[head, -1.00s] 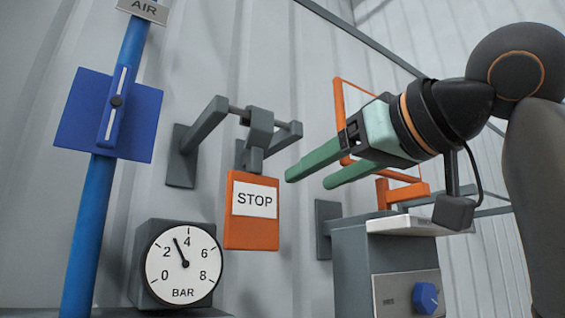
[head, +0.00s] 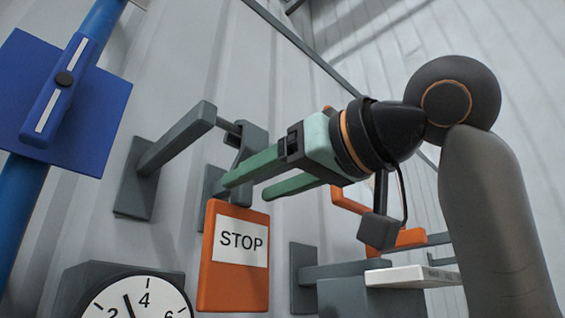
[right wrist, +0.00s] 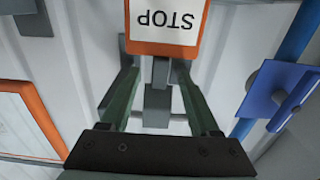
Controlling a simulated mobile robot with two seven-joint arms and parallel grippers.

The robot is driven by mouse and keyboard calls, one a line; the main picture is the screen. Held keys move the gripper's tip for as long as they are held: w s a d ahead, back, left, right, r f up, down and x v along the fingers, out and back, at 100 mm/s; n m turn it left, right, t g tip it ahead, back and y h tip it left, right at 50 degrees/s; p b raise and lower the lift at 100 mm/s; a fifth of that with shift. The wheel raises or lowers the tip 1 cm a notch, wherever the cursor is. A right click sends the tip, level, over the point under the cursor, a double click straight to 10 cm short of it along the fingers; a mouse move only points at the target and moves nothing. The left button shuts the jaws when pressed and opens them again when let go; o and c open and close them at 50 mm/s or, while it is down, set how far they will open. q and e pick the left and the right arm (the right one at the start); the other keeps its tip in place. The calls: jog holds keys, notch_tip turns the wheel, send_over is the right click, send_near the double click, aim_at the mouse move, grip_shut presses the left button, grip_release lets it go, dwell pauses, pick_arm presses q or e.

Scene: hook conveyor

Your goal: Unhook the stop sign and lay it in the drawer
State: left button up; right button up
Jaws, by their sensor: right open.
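The stop sign (head: 234,290) is an orange plate with a white STOP label. It hangs below a grey hook (head: 248,146) on a wall-mounted rail. In the right wrist view the sign (right wrist: 206,42) shows upside down at the top, with the grey hook stem (right wrist: 158,98) below it. My right gripper (head: 244,188) has green fingers, is open, and reaches in just above the sign. In the right wrist view its fingers (right wrist: 160,108) stand on either side of the hook stem, apart from it as far as I can tell. No drawer is clearly recognizable. My left gripper is out of view.
A blue valve plate (head: 100,115) on a blue pipe stands at the left. A round pressure gauge (head: 140,305) sits low left. An orange frame (head: 348,200) and a grey box with a pale ledge (head: 410,276) are to the right, behind my arm.

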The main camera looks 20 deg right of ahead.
aim_at(231, 195)
jog(key=p+x, duration=0.1)
jog(key=x, duration=0.5)
jog(key=shift+r+p, duration=0.1)
jog(key=shift+p, duration=0.2)
jog(key=shift+x, duration=0.8)
grip_shut()
jog(key=c, duration=0.7)
grip_release()
grip_shut()
